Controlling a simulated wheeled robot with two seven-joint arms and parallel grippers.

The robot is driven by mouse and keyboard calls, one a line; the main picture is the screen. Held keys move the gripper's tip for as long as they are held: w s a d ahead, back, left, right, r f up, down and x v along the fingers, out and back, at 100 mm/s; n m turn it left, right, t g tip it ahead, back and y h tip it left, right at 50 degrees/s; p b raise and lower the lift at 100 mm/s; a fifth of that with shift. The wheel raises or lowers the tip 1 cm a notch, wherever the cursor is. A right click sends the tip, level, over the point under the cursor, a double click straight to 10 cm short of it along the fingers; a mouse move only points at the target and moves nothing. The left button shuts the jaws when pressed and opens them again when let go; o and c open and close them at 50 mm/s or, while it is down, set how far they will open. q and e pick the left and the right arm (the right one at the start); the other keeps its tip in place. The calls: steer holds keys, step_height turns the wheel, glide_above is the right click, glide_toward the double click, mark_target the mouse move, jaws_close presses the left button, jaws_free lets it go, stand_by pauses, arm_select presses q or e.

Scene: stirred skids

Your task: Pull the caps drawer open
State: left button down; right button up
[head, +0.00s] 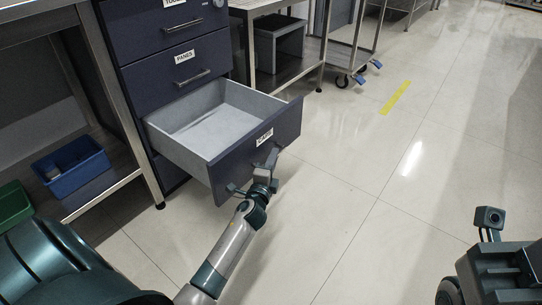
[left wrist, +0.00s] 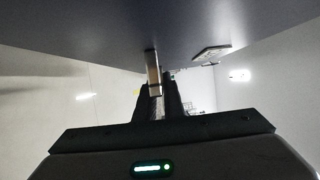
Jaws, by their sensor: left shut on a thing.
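The caps drawer (head: 265,158), with a dark blue front and a grey inside, stands well out from the cabinet. Its label reads CAPS, and the part of its inside that shows is empty. My left gripper (head: 266,168) is at the drawer front, shut on the drawer's handle. In the left wrist view, the metal handle (left wrist: 153,74) sits at the dark fingers (left wrist: 158,100), below the dark drawer front (left wrist: 110,25). Most of the handle is hidden by the gripper in the head view. I cannot make out my right gripper's fingers.
The panes drawer (head: 190,65) above is shut. A bench with a blue bin (head: 72,167) on its lower shelf stands left of the cabinet. A wheeled cart (head: 345,50) stands at the back. The tiled floor (head: 345,165) right of the drawer is clear.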

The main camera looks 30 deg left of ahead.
arm_select(q)
steer(key=shift+d, duration=0.2)
steer(key=c, duration=1.9)
jaws_free()
steer(key=shift+o, duration=0.2)
steer(key=shift+s, duration=0.15)
